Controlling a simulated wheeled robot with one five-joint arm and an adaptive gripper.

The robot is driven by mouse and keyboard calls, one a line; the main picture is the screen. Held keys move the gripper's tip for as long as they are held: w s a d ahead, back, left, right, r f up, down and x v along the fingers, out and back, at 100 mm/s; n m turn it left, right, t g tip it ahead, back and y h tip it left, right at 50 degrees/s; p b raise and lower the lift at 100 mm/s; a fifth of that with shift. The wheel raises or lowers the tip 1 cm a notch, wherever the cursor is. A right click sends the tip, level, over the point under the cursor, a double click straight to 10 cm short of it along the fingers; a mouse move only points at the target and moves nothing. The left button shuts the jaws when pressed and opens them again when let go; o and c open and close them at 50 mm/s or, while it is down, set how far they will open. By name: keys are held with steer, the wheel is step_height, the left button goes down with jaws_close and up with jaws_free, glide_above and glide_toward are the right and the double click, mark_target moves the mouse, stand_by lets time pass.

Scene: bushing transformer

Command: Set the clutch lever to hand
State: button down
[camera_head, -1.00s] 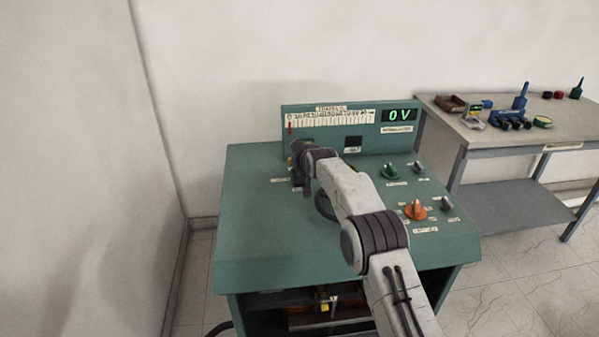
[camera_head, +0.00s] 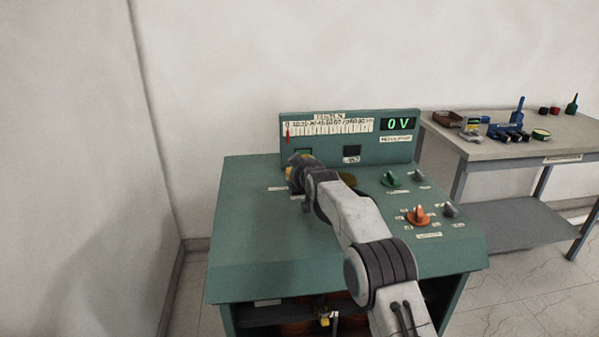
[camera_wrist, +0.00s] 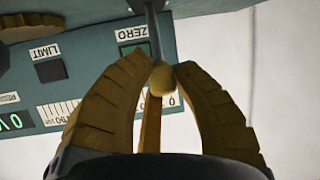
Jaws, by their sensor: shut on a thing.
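The clutch lever shows in the wrist view as a dark rod (camera_wrist: 154,30) with a tan rounded knob (camera_wrist: 161,79) at its end. My gripper's ribbed tan fingers (camera_wrist: 161,70) are shut on this knob from both sides. In the head view my gripper (camera_head: 297,172) is over the back left of the green console (camera_head: 255,235), just below the upright scale panel. The lever is hidden there behind the gripper and wrist. I cannot read any lever position label.
The scale panel (camera_head: 396,149) has a red pointer (camera_head: 288,131) near 0 and a display (camera_head: 399,123) reading 0 V. A side table (camera_head: 480,150) with tools stands at right. A wall is at left.

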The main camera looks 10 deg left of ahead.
steer(key=shift+a+r, duration=0.3)
steer(key=shift+r, duration=0.15)
steer(key=c, duration=1.2)
jaws_free()
steer(key=shift+s, duration=0.1)
steer(key=shift+c, duration=0.2)
steer(key=shift+o, duration=0.8)
steer(key=shift+f, duration=0.25)
steer(key=shift+s+d, duration=0.1)
steer(key=shift+d, duration=0.05)
steer(key=v, duration=1.1)
steer(key=shift+s, duration=0.35)
